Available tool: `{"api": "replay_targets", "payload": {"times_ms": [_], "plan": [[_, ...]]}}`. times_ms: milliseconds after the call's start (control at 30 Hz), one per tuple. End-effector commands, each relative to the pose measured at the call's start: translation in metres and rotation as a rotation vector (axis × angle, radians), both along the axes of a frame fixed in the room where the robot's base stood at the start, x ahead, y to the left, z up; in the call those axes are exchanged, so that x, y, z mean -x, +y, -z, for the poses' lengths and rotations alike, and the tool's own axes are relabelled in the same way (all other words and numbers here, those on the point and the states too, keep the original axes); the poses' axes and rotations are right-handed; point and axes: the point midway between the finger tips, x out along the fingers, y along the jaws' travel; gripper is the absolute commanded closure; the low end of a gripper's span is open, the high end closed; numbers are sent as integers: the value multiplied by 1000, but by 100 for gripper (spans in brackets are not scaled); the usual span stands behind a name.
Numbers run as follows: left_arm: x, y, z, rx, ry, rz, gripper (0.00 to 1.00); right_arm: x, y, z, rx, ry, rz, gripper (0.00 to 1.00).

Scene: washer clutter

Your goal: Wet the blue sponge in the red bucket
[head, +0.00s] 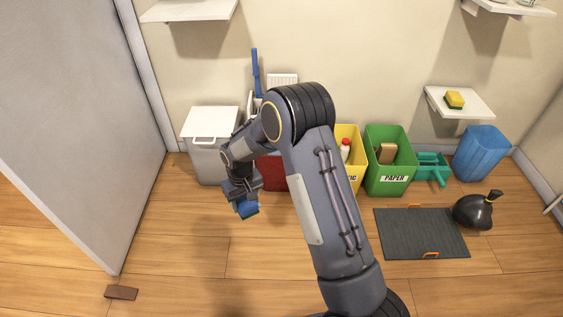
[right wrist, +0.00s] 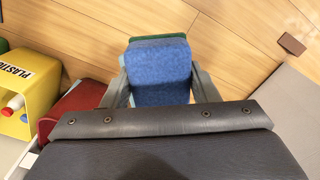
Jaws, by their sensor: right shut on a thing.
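The blue sponge (head: 248,209) has a green layer on one side and is held in the air by my right gripper (head: 243,198). In the right wrist view the sponge (right wrist: 160,72) sits between the two fingers, which are shut on it. The red bucket (head: 272,172) stands near the wall, partly hidden behind my right arm. In the right wrist view a red surface (right wrist: 82,103), likely the bucket, shows at the left, beside the gripper. The sponge is outside the bucket, to its front left in the head view. My left gripper is not in view.
A white lidded bin (head: 208,160) stands left of the red bucket. A yellow bin (head: 349,160) and a green paper bin (head: 390,175) stand to the right. A dark mat (head: 420,235) and black bag (head: 478,210) lie farther right. The front left floor is mostly clear.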

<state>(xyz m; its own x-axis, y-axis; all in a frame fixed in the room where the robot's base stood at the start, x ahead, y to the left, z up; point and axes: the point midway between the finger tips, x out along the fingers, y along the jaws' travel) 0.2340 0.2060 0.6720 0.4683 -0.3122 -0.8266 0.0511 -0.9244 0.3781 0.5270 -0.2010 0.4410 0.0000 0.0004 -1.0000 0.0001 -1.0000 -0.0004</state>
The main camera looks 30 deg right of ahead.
Motion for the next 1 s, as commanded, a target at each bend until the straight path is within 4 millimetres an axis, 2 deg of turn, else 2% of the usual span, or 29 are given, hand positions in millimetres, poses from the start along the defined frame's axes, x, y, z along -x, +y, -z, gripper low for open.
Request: {"api": "replay_targets", "payload": {"times_ms": [33, 600, 733, 1000], "plan": [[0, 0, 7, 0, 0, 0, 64, 0, 0, 9, 0, 1, 0, 64], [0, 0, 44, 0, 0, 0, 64, 0, 0, 65, 0, 1, 0, 64], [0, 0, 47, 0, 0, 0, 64, 0, 0, 71, 0, 0, 0, 64], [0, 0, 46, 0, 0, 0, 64, 0, 0, 71, 0, 0, 0, 64]]}}
